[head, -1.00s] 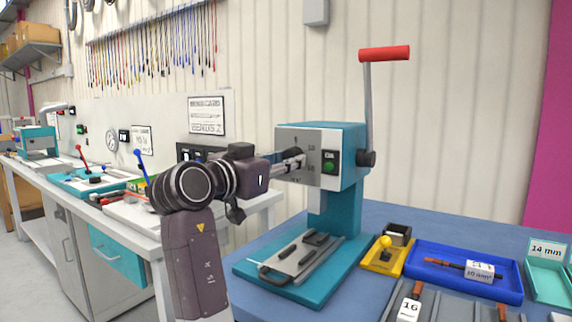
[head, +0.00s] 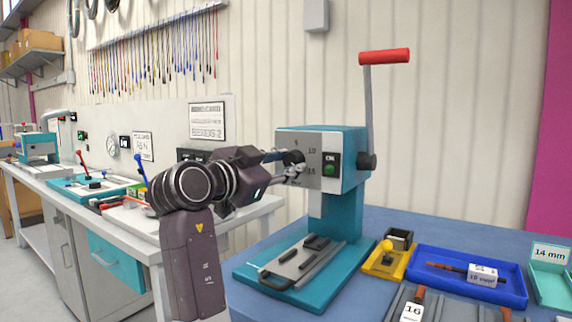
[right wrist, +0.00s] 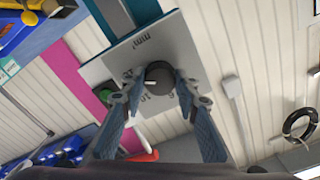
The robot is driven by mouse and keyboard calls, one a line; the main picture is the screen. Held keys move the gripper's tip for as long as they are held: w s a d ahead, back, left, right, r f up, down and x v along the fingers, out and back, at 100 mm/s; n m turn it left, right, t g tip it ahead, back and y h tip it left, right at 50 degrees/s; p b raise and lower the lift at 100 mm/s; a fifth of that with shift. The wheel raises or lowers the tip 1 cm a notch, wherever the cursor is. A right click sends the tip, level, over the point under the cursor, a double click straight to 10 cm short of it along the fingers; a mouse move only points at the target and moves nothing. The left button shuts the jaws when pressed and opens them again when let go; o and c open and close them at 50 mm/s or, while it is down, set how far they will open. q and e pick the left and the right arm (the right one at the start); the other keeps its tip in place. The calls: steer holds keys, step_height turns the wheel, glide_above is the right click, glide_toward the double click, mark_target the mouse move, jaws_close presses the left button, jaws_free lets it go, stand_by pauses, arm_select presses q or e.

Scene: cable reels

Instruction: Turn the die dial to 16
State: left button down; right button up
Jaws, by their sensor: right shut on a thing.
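The teal press (head: 338,190) stands on the blue table with a grey dial plate on its front. The dark die dial (right wrist: 160,76) is a round knob on that plate, with printed numbers around it. My right gripper (head: 290,166) reaches the plate from the left. In the right wrist view, the fingers of my right gripper (right wrist: 155,90) lie on either side of the knob, shut on it. The numbers 6 and 10 can be made out on the plate; the knob's pointer cannot. My left gripper is not in view.
A lever with a red handle (head: 384,57) rises on the press's right side, near a green button (head: 331,170). A yellow holder (head: 388,259), a blue tray (head: 425,281) and a teal tray (head: 549,284) stand at the right. A white workbench (head: 150,233) is at the left.

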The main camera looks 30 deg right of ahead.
steer(key=o, duration=1.2)
steer(key=shift+c, duration=0.2)
step_height(320, 180, up, 10)
